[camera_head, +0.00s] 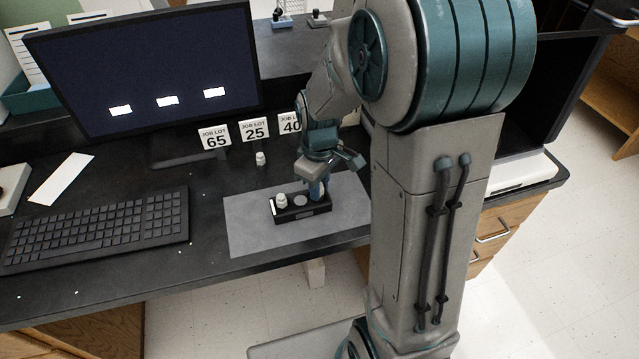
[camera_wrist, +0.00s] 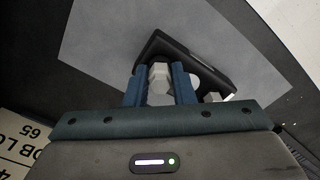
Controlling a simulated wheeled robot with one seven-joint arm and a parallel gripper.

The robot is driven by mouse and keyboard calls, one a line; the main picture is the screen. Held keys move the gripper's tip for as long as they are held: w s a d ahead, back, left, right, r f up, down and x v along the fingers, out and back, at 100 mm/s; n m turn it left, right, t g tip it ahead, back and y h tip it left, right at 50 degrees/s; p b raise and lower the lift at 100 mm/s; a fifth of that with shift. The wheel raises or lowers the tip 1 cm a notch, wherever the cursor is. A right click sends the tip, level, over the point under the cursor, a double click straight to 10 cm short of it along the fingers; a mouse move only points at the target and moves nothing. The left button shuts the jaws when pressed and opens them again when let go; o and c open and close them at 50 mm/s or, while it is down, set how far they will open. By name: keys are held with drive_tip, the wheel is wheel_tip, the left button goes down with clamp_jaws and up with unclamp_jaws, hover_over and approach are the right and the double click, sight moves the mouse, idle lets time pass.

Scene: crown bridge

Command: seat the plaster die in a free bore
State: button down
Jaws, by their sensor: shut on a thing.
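The black block (camera_head: 303,212) lies on the grey mat. A white die (camera_head: 281,201) stands upright on its left end, beside a pale round spot in the middle. My gripper (camera_head: 317,190) is low over the block's right end. In the wrist view its blue fingers are shut on the pale plaster die (camera_wrist: 160,79), which overlaps one end of the black block (camera_wrist: 183,53). The fingers hide most of the held die in the head view. I cannot tell whether its lower end is in a bore or just above it.
Another small white die (camera_head: 260,158) stands behind the mat, before the job lot cards (camera_head: 254,130). A keyboard (camera_head: 99,228) and monitor (camera_head: 150,65) are to the left. Bare grey mat (camera_head: 250,236) surrounds the block.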

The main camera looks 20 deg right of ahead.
drive_tip(key=shift+f+b, duration=0.35)
drive_tip(key=shift+f, duration=0.15)
drive_tip(key=c, duration=1.1)
unclamp_jaws()
drive_tip(key=shift+c, duration=0.2)
drive_tip(key=shift+r, duration=0.15)
wheel_tip(320, 180, up, 14)
drive_tip(key=p, duration=0.2)
